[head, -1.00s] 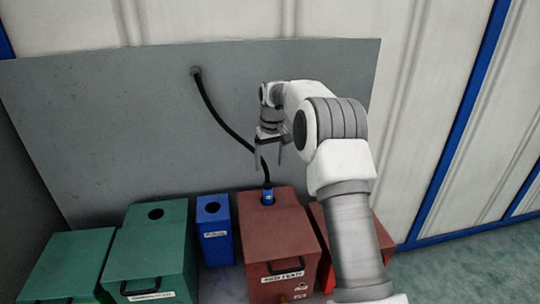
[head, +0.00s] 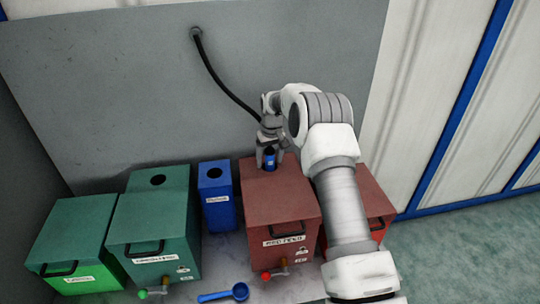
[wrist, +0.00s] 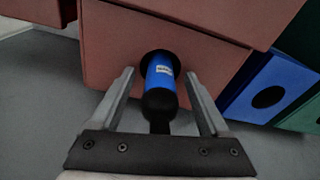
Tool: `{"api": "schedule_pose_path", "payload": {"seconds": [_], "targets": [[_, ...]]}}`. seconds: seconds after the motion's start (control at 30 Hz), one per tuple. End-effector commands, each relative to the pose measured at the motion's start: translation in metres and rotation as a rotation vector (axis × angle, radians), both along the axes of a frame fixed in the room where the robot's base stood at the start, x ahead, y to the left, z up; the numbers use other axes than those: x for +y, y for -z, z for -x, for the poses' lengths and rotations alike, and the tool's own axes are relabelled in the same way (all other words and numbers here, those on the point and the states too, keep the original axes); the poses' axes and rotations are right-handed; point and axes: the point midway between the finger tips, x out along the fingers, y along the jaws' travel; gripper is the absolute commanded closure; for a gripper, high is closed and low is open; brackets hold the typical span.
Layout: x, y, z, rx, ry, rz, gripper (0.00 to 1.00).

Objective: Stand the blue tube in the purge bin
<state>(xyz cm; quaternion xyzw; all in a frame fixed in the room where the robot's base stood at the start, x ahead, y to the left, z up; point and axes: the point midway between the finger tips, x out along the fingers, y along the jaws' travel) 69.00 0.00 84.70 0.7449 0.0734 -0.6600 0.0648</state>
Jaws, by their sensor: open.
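The blue tube (head: 269,159) stands in the round hole in the top of a dark red bin (head: 268,207). In the wrist view the tube (wrist: 161,72) has a white label and a black end joined to the black hose. My gripper (head: 270,158) is over the red bin, and its fingers hang at the tube. In the wrist view my gripper (wrist: 161,82) is open, with one finger on each side of the tube and gaps between. A narrow blue bin (head: 219,210) with a dark, empty-looking hole stands left of the red bin. Its label is too small to read.
Two green bins (head: 152,226) (head: 73,230) stand at the left. Another red bin (head: 377,205) is partly hidden behind my arm. The black hose (head: 222,82) comes out of the grey back panel (head: 120,95).

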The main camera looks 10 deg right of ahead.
Motion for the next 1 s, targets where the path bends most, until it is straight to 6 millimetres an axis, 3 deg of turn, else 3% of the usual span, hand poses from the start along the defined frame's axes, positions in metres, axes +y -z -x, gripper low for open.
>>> {"api": "schedule_pose_path", "payload": {"seconds": [0.17, 0.6, 1.0], "targets": [[0.0, 0.0, 0.0, 0.0, 0.0, 0.0, 0.21], [0.0, 0.0, 0.0, 0.0, 0.0, 0.0, 0.98], [0.0, -0.011, -0.001, -0.002, 0.0, 0.001, 1.0]]}}
